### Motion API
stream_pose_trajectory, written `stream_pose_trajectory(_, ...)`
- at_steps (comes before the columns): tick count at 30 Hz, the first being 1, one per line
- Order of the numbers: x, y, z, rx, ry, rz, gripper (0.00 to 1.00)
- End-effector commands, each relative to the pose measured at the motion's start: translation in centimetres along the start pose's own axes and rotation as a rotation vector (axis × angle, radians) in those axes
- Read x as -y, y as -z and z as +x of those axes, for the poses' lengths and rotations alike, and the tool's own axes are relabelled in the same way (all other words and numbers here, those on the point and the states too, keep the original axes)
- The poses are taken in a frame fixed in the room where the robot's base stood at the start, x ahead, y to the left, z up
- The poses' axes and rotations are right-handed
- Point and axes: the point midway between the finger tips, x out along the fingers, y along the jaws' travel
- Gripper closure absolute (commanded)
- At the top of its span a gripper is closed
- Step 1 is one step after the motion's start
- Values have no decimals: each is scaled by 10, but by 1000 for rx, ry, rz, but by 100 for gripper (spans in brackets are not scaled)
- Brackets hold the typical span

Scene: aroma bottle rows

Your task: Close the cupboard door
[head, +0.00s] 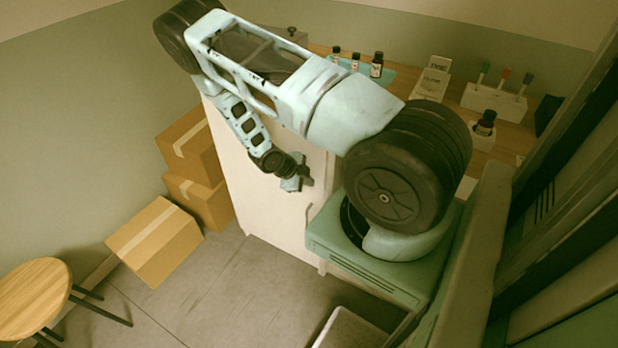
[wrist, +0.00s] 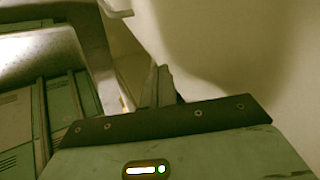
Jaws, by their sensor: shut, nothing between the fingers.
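The pale cupboard (head: 262,205) stands below the wooden worktop, and a broad pale face of it is turned to me in the head view. I cannot tell from this view how far its door stands open. My gripper (head: 294,183) is in front of that face near its right side, low under my bent arm. In the wrist view a smooth pale panel (wrist: 250,60) fills the right side, close beside my gripper (wrist: 158,90). The fingers are together and empty; whether they touch the panel is unclear. My arm hides part of the cupboard's upper right.
Cardboard boxes (head: 155,240) stand on the floor left of the cupboard, with a round wooden stool (head: 32,295) at the far left. Small dark bottles (head: 377,65) and a pen holder (head: 494,102) stand on the worktop. The floor before the cupboard is clear.

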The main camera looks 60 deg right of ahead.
Motion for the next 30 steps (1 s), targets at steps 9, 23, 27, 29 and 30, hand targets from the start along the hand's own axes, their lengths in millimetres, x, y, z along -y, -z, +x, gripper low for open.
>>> stream_pose_trajectory(9, -14, -8, -64, 11, -12, 1, 100)
stream_pose_trajectory(23, -12, -10, -111, 7, -13, -5, 100)
stream_pose_trajectory(27, -12, -10, -111, 7, -13, -5, 100)
stream_pose_trajectory(29, -12, -10, -111, 7, -13, -5, 100)
stream_pose_trajectory(30, -13, -11, -116, 12, -15, 14, 100)
